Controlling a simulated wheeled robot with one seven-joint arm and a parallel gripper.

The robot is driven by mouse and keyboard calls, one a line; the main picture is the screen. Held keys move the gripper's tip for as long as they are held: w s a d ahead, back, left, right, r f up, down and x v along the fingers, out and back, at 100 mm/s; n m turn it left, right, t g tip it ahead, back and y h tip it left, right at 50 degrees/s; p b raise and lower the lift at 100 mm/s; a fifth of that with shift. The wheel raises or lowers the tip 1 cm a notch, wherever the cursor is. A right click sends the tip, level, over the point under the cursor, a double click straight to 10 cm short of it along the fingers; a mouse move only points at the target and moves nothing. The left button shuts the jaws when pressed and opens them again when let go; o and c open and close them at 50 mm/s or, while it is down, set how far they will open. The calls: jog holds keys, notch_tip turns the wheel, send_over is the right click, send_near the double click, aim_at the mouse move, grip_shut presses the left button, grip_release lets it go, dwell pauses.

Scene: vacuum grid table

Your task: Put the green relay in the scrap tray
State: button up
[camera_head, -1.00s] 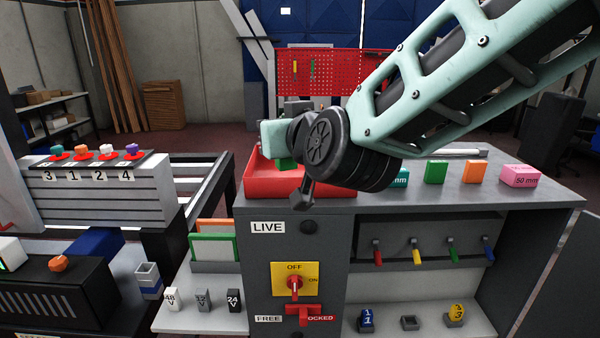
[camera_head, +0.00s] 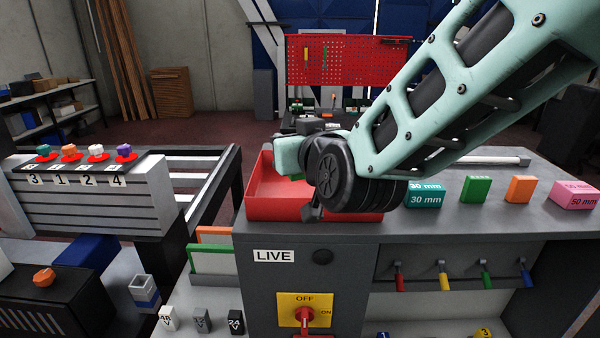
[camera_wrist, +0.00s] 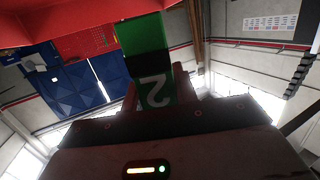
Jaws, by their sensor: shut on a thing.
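The green relay (camera_wrist: 147,42) shows in the wrist view as a green block with a black part marked 2. My gripper (camera_wrist: 158,88) is shut on it, with a finger on each side. In the head view only a sliver of green (camera_head: 297,177) shows below my gripper's housing; my wrist joint hides the rest.
Right of the tray stand a teal 30 mm block (camera_head: 425,196), a green block (camera_head: 475,190), an orange block (camera_head: 520,189) and a pink 50 mm block (camera_head: 572,196). The cabinet top (camera_head: 450,226) is clear in front of them. Colored knobs (camera_head: 96,151) stand on a rack at left.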

aim_at(300, 177)
jog(key=shift+f+p, duration=0.65)
jog(key=shift+f, duration=2.35)
jog(key=shift+f, duration=0.15)
jog(key=o, duration=1)
jog(key=shift+c, duration=0.2)
jog(key=shift+r, duration=0.3)
jog(key=b+v, duration=0.5)
jog(key=v, duration=0.7)
jog(key=shift+f, duration=0.15)
